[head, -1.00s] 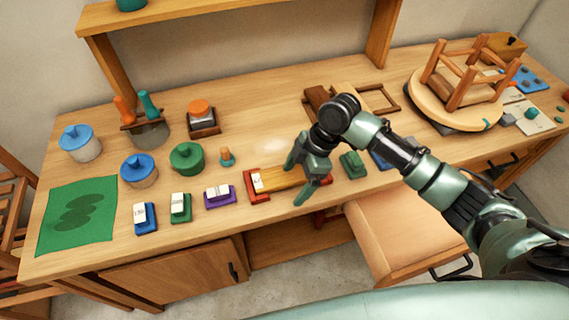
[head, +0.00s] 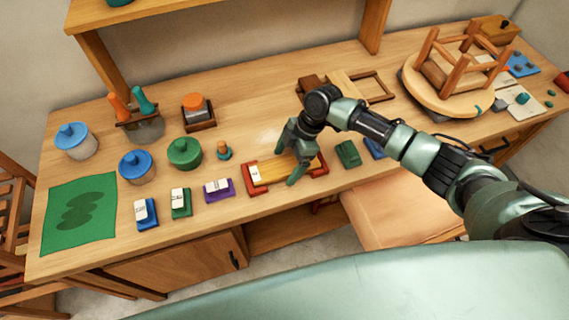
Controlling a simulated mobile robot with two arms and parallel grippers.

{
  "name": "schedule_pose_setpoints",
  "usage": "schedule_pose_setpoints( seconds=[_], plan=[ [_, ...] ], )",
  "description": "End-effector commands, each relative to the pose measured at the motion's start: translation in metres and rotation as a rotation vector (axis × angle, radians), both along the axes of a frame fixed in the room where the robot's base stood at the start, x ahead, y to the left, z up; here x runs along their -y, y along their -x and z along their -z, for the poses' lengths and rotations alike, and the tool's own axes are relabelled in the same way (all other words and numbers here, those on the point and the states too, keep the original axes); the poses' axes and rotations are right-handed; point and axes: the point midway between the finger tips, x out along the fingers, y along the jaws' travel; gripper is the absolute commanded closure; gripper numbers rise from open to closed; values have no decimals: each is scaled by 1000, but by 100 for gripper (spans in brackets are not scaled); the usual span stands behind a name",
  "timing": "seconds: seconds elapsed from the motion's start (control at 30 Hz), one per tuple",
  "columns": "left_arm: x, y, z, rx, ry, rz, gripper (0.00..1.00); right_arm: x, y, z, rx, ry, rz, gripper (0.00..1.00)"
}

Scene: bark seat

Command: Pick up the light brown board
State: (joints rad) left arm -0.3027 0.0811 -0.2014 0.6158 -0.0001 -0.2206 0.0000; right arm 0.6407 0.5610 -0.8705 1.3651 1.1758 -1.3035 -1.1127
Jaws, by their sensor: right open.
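My right gripper (head: 287,164) is open and empty. Another pale board (head: 340,88) lies farther back, beside a dark brown block. My left gripper is not in view.
Blue, green and purple blocks with white labels, such as the purple one (head: 218,190), line the front edge left of the holder. A green block (head: 348,154) stands close on the right. An upturned stool (head: 445,90) stands at the back right.

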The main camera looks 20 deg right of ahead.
Motion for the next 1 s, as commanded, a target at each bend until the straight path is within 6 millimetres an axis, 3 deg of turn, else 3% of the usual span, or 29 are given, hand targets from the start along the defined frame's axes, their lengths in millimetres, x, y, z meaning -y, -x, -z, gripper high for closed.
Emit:
schedule_pose_setpoints(
  seconds=[0.17,0.4,0.43,0.77,1.0],
  plan=[
    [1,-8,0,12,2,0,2,0,0,0,0,0,0,14],
    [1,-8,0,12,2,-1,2,0,0,0,0,0,0,80],
    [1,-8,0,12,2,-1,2,0,0,0,0,0,0,86],
    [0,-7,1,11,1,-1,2,0,-1,-4,2,-1,1,86],
    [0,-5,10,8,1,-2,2,0,-2,-35,8,0,-1,86]
  ],
)
